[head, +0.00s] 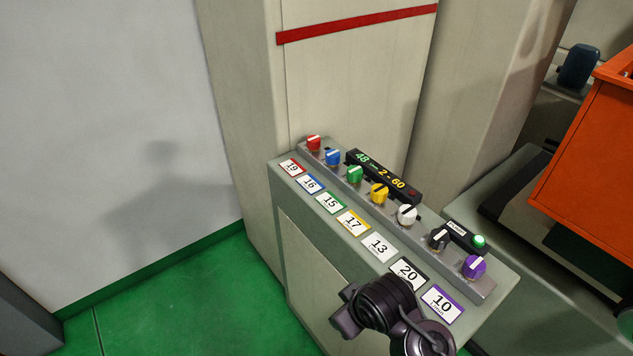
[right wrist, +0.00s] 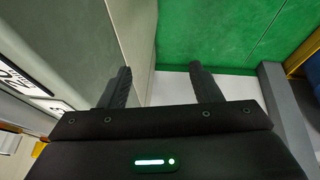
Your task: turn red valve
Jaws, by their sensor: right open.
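The red valve (head: 313,143) is a small red knob with a pale mark on top. It is at the far left end of the row of knobs on the grey rail (head: 486,288). Its label reads 19 (head: 291,167). My right arm's dark links show at the lower right of the head view, in front of the panel and well away from the red valve. My right gripper (right wrist: 160,68) is open and empty in the right wrist view, with its fingers apart beside the cabinet's side. The red valve is not visible there. My left gripper is not in view.
Blue (head: 333,157), green (head: 354,174), yellow (head: 379,194), white (head: 407,214), black (head: 440,238) and purple (head: 474,267) knobs share the rail. A black display (head: 383,177) stands behind them. An orange box (head: 592,155) is at the right. Green floor (head: 190,300) is clear at the left.

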